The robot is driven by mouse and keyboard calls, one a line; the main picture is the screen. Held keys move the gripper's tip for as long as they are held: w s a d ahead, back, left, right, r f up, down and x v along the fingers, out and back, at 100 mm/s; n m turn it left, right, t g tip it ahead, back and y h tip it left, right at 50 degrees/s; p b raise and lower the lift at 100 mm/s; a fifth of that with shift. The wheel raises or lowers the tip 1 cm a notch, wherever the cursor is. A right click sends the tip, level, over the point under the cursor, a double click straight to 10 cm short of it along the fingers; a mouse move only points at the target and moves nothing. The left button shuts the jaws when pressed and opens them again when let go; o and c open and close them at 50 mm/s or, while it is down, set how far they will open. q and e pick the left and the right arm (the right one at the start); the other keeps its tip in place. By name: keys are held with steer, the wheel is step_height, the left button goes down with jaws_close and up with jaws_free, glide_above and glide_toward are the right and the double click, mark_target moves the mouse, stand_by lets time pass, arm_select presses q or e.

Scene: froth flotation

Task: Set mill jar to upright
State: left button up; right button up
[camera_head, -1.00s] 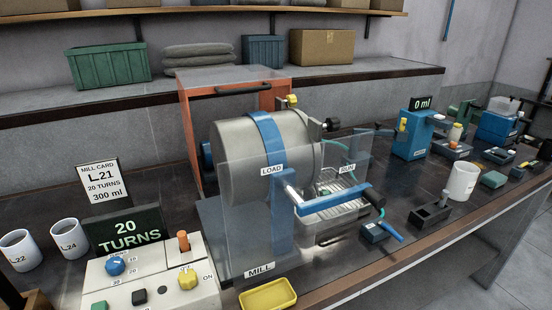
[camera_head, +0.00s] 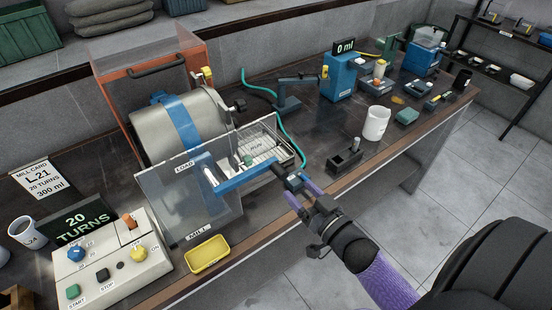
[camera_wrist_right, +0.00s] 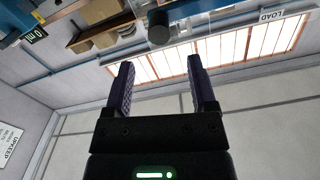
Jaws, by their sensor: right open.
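The mill jar (camera_head: 190,120) is a silver drum with a blue band, lying on its side in the mill behind a clear guard. A blue lever (camera_head: 240,180) at the guard's front points right and ends in a black grip (camera_head: 281,168). LOAD and RUN labels are on the guard. My right gripper (camera_head: 299,192), with purple fingers, is open just right of the black grip, apart from the jar. In the right wrist view, a dark round knob (camera_wrist_right: 158,27) lies ahead of the open, empty fingers (camera_wrist_right: 163,82). My left gripper is not in view.
A control box (camera_head: 110,255) with knobs and buttons and a yellow tray (camera_head: 207,255) stand at the bench front. A white mug (camera_head: 376,124) and a black holder (camera_head: 345,160) stand to the right. An orange frame (camera_head: 112,80) rises behind the jar. Floor is clear beyond the bench edge.

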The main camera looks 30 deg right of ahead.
mark_target(288, 180)
steer(key=w, duration=0.7)
steer(key=shift+w+a+f, duration=0.1)
steer(key=shift+w+a, duration=0.2)
steer(key=shift+w, duration=0.05)
jaws_close()
stand_by(0.9)
